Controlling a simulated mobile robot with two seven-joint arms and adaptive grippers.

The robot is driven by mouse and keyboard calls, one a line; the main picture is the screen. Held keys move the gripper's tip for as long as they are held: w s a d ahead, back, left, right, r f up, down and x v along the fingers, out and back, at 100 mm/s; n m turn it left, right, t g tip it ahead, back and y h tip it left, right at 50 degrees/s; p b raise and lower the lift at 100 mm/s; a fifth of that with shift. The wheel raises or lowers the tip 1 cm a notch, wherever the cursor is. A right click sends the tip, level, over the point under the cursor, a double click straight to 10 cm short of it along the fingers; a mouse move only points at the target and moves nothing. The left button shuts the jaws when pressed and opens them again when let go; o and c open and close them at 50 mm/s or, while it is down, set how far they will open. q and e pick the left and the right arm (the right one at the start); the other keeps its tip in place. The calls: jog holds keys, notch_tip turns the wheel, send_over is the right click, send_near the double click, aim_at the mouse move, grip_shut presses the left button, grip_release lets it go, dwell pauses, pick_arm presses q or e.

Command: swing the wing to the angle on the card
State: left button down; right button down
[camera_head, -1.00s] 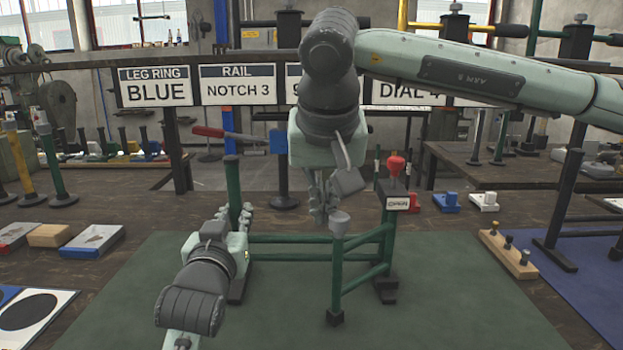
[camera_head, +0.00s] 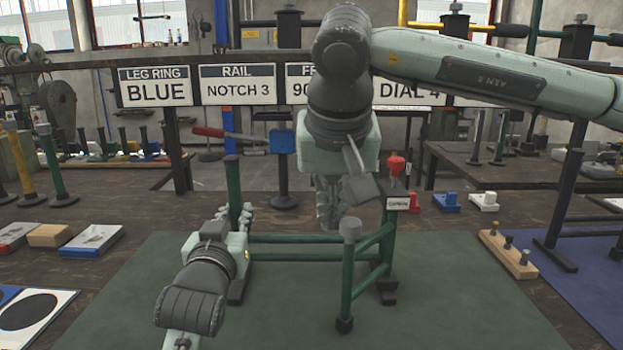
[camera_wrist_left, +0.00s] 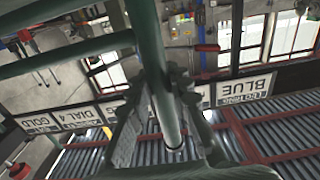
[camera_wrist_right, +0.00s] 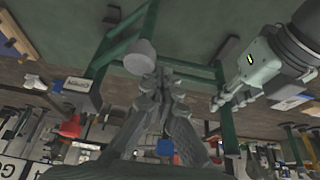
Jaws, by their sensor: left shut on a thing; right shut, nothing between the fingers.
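A green tube frame (camera_head: 290,238) stands on a green mat. Its wing (camera_head: 347,285), a grey-capped post with two rails, angles towards me from the right corner post. My left gripper (camera_head: 246,218) is shut on the frame's left green post (camera_head: 233,185); the post also runs between its fingers in the left wrist view (camera_wrist_left: 160,80). My right gripper (camera_head: 330,218) is shut and empty, beside the wing's grey cap (camera_wrist_right: 140,56); I cannot tell whether they touch. The card row shows a "90" card (camera_head: 300,85), its rest hidden by my right arm.
A red knob (camera_head: 396,163) and small label (camera_head: 398,203) sit on the right corner post. Other cards read BLUE (camera_head: 155,88), NOTCH 3 and DIAL 4. A wooden peg block (camera_head: 508,255) stands right of the mat. The mat's front right is clear.

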aim_at(352, 223)
jog(key=shift+s+d, duration=0.4)
jog(key=shift+s, duration=0.25)
jog(key=shift+s+d, duration=0.7)
jog(key=shift+s, duration=0.05)
jog(key=shift+d, duration=0.15)
dwell(0.4)
jog(key=shift+s+d, duration=0.6)
jog(key=shift+d, duration=0.2)
jog(key=shift+s+d, duration=0.55)
jog(key=shift+d, duration=0.35)
